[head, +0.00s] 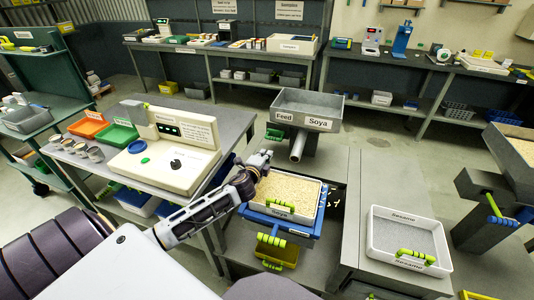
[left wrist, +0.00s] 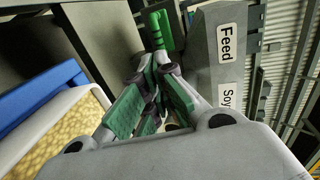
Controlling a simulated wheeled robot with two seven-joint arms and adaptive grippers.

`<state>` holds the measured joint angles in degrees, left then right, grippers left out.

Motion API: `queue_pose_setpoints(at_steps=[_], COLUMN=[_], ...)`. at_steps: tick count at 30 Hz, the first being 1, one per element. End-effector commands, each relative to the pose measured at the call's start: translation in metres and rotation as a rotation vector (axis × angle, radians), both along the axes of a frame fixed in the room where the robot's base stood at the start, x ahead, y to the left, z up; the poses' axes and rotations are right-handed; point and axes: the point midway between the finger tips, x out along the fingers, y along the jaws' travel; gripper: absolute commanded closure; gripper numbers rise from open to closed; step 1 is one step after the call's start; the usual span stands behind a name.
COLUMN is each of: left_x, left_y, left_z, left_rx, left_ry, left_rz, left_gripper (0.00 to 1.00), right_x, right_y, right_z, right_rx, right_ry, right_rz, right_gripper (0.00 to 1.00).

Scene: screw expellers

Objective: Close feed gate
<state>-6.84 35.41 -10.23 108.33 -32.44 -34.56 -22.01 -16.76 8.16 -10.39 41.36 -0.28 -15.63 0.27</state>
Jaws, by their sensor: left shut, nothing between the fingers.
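The grey feed hopper (head: 338,108), labelled "Feed" and "Soya", stands in the middle of the head view with a pale spout (head: 298,147) below it. A green handle (head: 274,134), which looks like the feed gate's, sticks out at its lower left. In the left wrist view the handle (left wrist: 158,30) is just beyond my fingertips. My left gripper (head: 266,154) is shut and empty, below the handle and left of the spout. In the left wrist view the fingers (left wrist: 150,92) hide part of the area below the handle. I cannot tell the gate's position. My right gripper is not in view.
A white Soya tray (head: 283,213) full of pale grain sits below my gripper, above a yellow bin (head: 277,252). A Sesame tray (head: 408,262) is at right. A bench with a cream control panel (head: 165,152) is at left. Clear floor lies behind the hopper.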

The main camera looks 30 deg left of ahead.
Motion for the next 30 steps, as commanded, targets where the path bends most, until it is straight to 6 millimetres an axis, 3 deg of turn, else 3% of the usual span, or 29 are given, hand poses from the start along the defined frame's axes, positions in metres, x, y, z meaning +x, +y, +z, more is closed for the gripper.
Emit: queue_pose_setpoints(at_steps=[9, 30], left_x=[-0.016, -0.017], left_y=[-0.004, -0.004], left_z=[0.003, 0.004], left_rx=[0.000, 0.000], left_ry=[0.000, 0.000], left_rz=[0.000, 0.000], left_gripper=[1.00, 1.00], right_x=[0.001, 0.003], right_y=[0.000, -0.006], right_z=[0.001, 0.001], right_rx=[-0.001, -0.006], right_ry=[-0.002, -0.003], right_rz=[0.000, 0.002], right_gripper=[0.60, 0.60])
